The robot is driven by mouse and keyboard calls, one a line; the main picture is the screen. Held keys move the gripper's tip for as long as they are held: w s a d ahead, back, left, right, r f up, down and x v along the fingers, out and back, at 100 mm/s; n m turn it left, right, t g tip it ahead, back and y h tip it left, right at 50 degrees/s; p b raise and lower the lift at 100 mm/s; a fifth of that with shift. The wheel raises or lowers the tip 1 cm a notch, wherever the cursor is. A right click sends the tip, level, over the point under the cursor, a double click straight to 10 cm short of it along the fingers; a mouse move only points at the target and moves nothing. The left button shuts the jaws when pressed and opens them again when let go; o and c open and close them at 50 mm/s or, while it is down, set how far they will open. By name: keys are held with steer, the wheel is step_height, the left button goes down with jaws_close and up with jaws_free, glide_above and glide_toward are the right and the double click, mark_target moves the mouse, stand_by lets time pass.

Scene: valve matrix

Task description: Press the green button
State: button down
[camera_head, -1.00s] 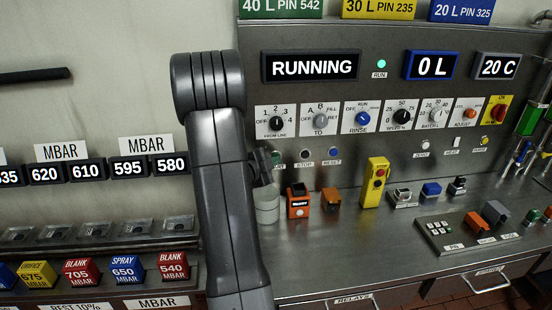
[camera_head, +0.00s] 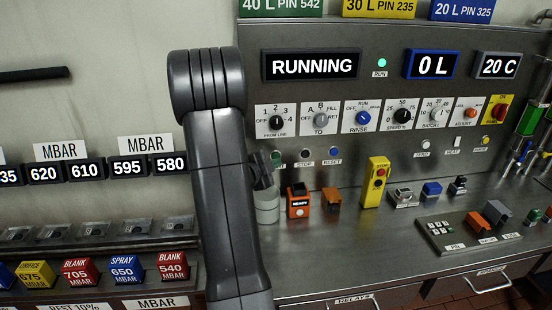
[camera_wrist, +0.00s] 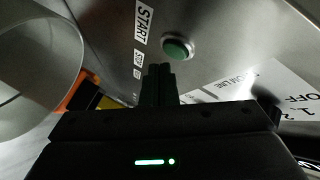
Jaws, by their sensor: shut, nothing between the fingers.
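The green button (camera_wrist: 177,49) is round with a metal rim, beside the START label (camera_wrist: 143,22) on the panel in the wrist view. In the head view the green button (camera_head: 277,156) sits at the left end of the row with STOP and RESET. My gripper (camera_wrist: 158,72) is shut and empty, its dark fingertips just below and left of the button in the wrist picture. Whether they touch the panel cannot be told. In the head view my gripper (camera_head: 264,172) is partly hidden behind my arm, just left of the button.
A pale cup (camera_head: 267,208) stands on the counter under my gripper and looms at left in the wrist view. An orange box (camera_head: 298,204) and a yellow control box (camera_head: 375,183) stand to its right. Rotary knobs line the panel above. The counter's front is clear.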

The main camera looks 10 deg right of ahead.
steer(key=s+b, duration=0.1)
steer(key=s, duration=0.4)
stand_by(0.3)
stand_by(1.1)
steer(key=s, duration=0.4)
steer(key=shift+b, duration=0.35)
steer(key=shift+w, duration=0.2)
